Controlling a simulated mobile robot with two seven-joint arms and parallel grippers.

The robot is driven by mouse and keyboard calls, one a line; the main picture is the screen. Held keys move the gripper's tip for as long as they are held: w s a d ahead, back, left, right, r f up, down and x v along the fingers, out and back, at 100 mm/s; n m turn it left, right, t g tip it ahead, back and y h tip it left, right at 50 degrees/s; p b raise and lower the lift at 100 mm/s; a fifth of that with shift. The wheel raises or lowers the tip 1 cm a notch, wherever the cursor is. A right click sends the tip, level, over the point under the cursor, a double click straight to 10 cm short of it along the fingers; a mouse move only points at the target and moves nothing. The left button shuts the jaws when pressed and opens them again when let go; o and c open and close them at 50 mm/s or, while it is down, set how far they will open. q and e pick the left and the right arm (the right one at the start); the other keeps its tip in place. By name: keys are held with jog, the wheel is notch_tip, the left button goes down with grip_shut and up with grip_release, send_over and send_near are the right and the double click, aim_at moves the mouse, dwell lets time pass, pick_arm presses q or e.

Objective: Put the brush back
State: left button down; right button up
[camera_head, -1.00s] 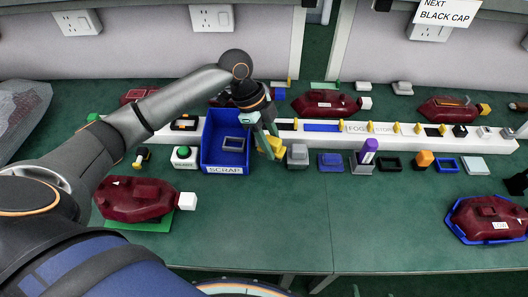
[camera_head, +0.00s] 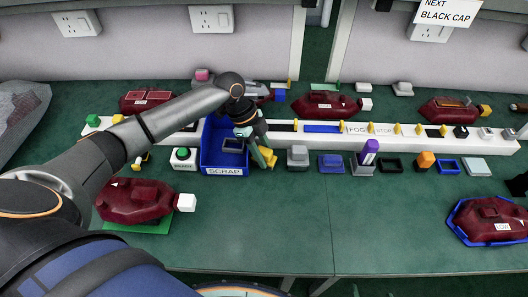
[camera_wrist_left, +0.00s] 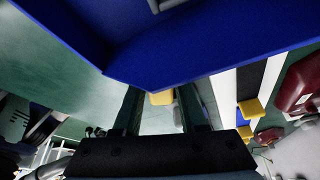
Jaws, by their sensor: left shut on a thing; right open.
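My left gripper (camera_head: 258,158) points down just right of the blue SCRAP bin (camera_head: 224,171). It is shut on a yellow piece (camera_head: 268,153), which also shows between the fingers in the left wrist view (camera_wrist_left: 162,98). I cannot tell whether this piece is the brush, as the fingers hide part of it. A purple-topped object (camera_head: 369,147) stands upright in a grey holder to the right. My right gripper (camera_head: 519,185) shows only as a dark part at the right edge; it is open.
A white rail (camera_head: 480,144) with yellow pegs runs behind the bin. Grey, blue, black and orange parts sit in front of it. The front middle table (camera_head: 300,225) is clear.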

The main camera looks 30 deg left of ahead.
pick_arm(q)
jog(key=shift+c, duration=2.3)
grip_release()
jog(key=p+v, duration=0.1)
jog(key=v, duration=1.1)
jog(key=shift+w+r, duration=0.1)
jog(key=shift+r, duration=0.1)
